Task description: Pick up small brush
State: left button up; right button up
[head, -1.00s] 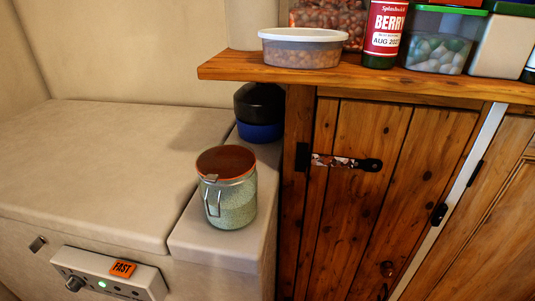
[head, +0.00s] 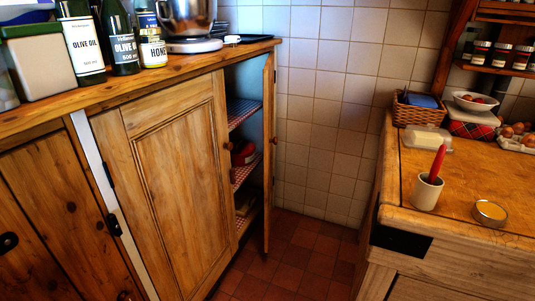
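A slim red-handled tool (head: 438,163) stands in a small white cup (head: 426,193) on the wooden counter (head: 455,210) at the right. Its lower end is hidden inside the cup, so I cannot tell whether it is the small brush. No other brush is plain to see. Neither of my grippers is in view.
A shallow yellow-filled dish (head: 490,212), a butter dish (head: 427,137) and a wicker basket (head: 418,113) are on the right counter. A cabinet door (head: 269,150) stands open at the left counter, showing shelves. Tiled floor (head: 300,250) lies between the counters.

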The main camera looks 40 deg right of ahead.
aim_at(436, 167)
jog(key=z, duration=2.35)
